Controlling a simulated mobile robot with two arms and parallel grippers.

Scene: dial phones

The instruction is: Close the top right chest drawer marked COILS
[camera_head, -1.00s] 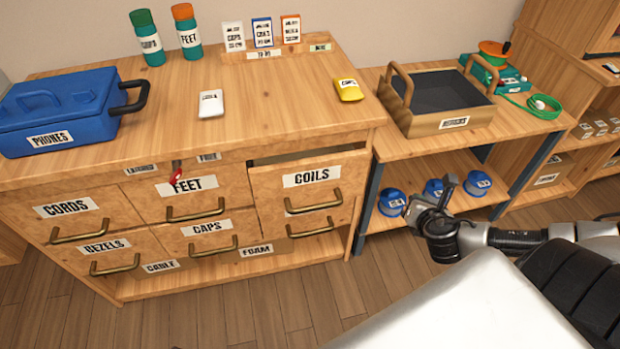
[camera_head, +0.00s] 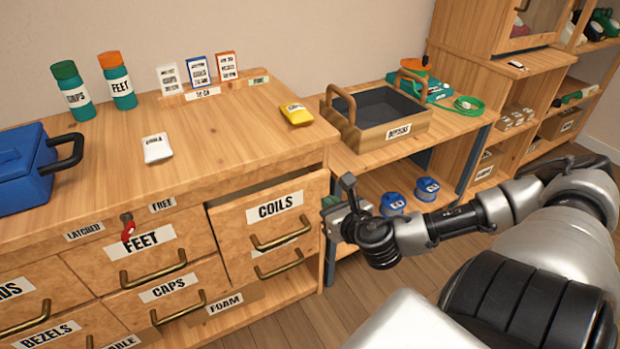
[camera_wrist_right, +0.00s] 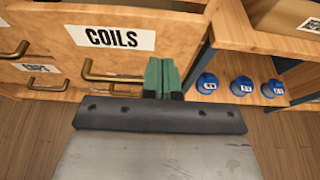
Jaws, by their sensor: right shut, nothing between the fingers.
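The COILS drawer (camera_head: 258,207) is at the top right of the wooden chest (camera_head: 110,160). It stands pulled out, with a dark gap above its front. Its brass handle (camera_head: 281,233) is below the label. My right gripper (camera_head: 338,208) is shut and empty, just right of the drawer front in the head view. In the right wrist view, its green fingertips (camera_wrist_right: 162,75) are together near the right end of the COILS handle (camera_wrist_right: 110,75). I cannot tell whether they touch the drawer front. My left gripper is not in view.
A red latch (camera_head: 128,228) sits between the LATCHED and FREE labels above the FEET drawer (camera_head: 150,245). A lower shelf with blue spools (camera_head: 427,188) and an open handled box (camera_head: 375,120) stands right of the chest. Floor (camera_head: 300,320) shows in front.

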